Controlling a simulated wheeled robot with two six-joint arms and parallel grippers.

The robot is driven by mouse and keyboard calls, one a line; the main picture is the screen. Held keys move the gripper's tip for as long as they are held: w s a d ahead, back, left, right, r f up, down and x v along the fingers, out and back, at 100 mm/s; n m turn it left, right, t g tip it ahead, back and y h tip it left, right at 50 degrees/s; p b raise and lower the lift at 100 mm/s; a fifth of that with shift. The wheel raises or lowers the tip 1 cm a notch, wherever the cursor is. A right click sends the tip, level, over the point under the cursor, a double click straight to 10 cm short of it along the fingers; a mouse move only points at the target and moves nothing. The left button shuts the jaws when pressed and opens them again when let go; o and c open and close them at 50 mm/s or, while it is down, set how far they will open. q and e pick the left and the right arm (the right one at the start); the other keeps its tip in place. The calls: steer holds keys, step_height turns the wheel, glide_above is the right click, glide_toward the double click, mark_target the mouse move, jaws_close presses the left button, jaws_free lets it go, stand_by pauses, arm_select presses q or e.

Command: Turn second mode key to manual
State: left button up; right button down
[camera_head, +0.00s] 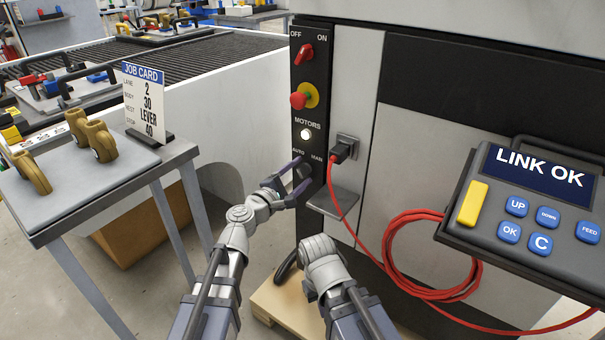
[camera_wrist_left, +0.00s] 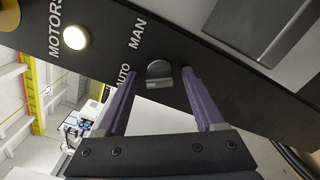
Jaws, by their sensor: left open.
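The mode key (camera_wrist_left: 158,72) is a small grey knob on the dark control panel (camera_head: 308,95), beside the labels AUTO and MAN. In the head view it is mostly hidden behind my fingers. My left gripper (camera_head: 306,173) is at the lower part of the panel. In the left wrist view my left gripper (camera_wrist_left: 161,76) is open, with one purple finger on each side of the key and gaps showing beside it. I cannot tell which label the key points to. My right arm (camera_head: 325,265) shows low in the middle; its gripper is not visible.
Above the key are a lit MOTORS lamp (camera_head: 305,134), a red stop button (camera_head: 299,100) and a red OFF/ON switch (camera_head: 304,53). A red cable (camera_head: 372,236) hangs to the right. A pendant (camera_head: 527,205) reads LINK OK. A side table (camera_head: 105,182) holds a job card (camera_head: 146,98).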

arm_select(q)
steer(key=shift+c, duration=0.2)
jaws_close()
stand_by(0.3)
